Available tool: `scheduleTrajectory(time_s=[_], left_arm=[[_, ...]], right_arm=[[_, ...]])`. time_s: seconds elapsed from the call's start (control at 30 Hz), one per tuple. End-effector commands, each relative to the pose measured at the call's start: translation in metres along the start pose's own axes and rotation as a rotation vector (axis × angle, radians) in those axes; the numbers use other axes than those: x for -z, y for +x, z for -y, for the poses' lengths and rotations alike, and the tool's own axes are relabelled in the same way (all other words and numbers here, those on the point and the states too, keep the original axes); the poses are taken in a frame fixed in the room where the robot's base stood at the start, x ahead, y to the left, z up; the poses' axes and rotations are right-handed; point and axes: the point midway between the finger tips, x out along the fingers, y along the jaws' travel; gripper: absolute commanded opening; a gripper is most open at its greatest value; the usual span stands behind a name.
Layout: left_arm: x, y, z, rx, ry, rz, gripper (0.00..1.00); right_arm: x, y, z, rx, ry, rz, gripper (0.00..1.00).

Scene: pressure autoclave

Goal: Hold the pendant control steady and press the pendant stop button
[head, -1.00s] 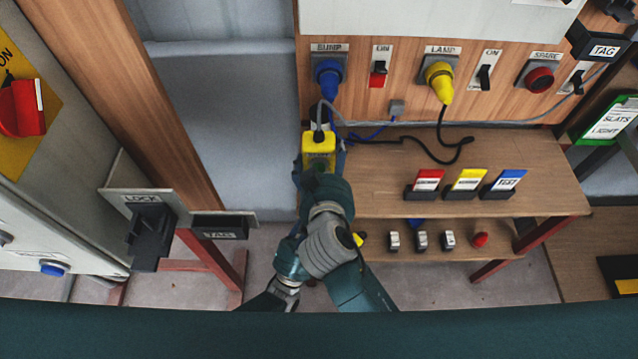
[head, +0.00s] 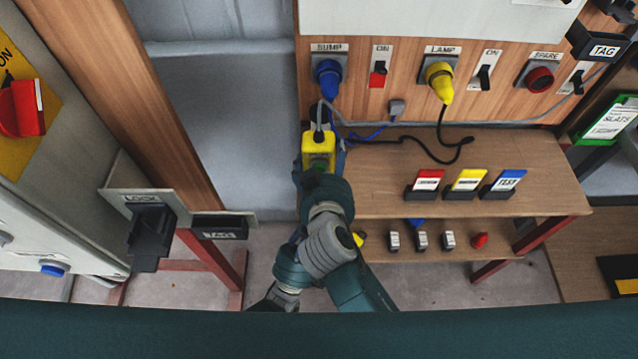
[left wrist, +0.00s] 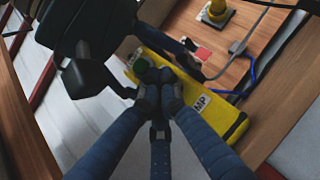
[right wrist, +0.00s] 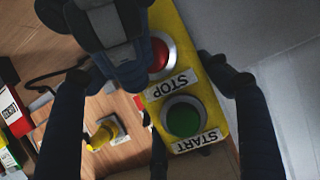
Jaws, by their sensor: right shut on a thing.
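The yellow pendant control (head: 319,146) hangs from its cable in front of the panel. In the right wrist view the pendant (right wrist: 214,92) shows a red STOP button (right wrist: 160,54) and a green START button (right wrist: 184,118). My right gripper (right wrist: 160,120) is shut on the pendant, with dark fingers along both sides. My left gripper (left wrist: 160,92) has its fingers together, tips at the pendant face beside the green button. In the right wrist view it partly covers the STOP button. I cannot tell whether it touches the button. In the head view the grippers overlap.
The panel behind holds a blue SUMP plug (head: 328,76), a yellow LAMP plug (head: 439,80) and a red SPARE socket (head: 540,79). A wooden shelf (head: 380,190) with coloured cards is to the right. A LOCK bracket (head: 150,225) stands at left.

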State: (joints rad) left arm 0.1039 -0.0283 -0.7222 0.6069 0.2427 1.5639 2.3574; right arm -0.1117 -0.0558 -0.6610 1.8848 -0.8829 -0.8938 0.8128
Motion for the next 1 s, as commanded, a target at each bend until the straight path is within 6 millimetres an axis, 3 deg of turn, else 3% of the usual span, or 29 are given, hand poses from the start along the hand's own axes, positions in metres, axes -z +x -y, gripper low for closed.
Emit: scheduleTrajectory(time_s=[0.6,1.0], left_arm=[[-0.035,-0.034,0.0,0.0,-0.002,0.001,0.0],[-0.036,-0.035,0.0,0.0,-0.001,0.001,0.0]], right_arm=[[-0.002,0.0,0.0,-0.001,-0.002,0.004,0.35],[-0.002,0.0,0.0,-0.001,-0.002,0.004,0.35]])
